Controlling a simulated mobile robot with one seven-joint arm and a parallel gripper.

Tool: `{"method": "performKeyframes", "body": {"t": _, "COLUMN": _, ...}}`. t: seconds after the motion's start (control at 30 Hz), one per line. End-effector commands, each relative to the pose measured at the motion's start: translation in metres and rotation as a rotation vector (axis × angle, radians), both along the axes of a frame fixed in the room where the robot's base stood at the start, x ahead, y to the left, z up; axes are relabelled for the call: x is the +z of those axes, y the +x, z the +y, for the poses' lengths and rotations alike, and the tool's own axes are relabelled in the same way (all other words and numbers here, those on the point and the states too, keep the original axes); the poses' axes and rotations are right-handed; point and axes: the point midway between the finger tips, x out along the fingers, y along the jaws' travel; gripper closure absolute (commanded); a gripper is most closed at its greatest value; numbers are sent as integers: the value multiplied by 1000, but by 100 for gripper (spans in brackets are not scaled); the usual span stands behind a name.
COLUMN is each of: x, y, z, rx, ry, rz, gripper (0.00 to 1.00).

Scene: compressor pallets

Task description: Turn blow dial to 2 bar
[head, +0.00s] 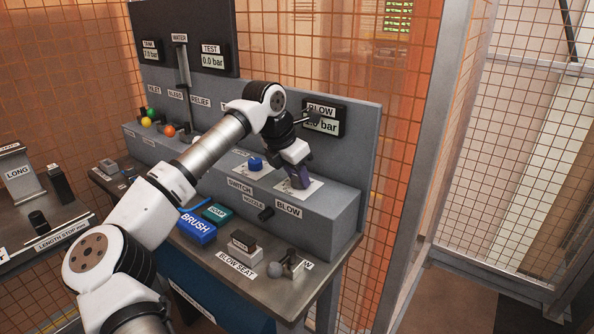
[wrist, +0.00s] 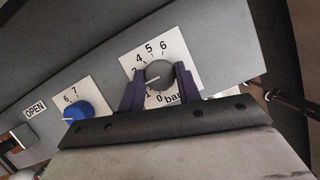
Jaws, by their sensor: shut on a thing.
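The blow dial (wrist: 159,74) is a round grey knob on a white scale plate (wrist: 130,60), above the BLOW label (head: 288,209). My gripper (wrist: 159,88) is shut on the knob, one purple finger on each side. The white pointer line points left and slightly down, between the 1 and the 3; the left finger hides the 2. The BLOW display (head: 322,122) is partly covered by my arm; it ends in ".0 bar" and its first digit is hard to read. In the head view my gripper (head: 299,180) hides the knob.
A blue switch dial (head: 255,164) stands left of the blow dial, also in the wrist view (wrist: 76,112). A blue brush block (head: 197,228), a teal block (head: 217,212) and the blow seat (head: 242,243) are on the bench below.

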Motion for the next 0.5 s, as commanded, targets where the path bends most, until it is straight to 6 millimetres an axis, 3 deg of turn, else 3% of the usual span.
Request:
{"method": "performKeyframes", "body": {"t": 0.47, "x": 2, "y": 1, "z": 0, "rx": -14, "ry": -2, "rz": -6, "gripper": 89}}
{"method": "performKeyframes", "body": {"t": 0.5, "x": 2, "y": 1, "z": 0, "rx": -14, "ry": -2, "rz": -6, "gripper": 65}}
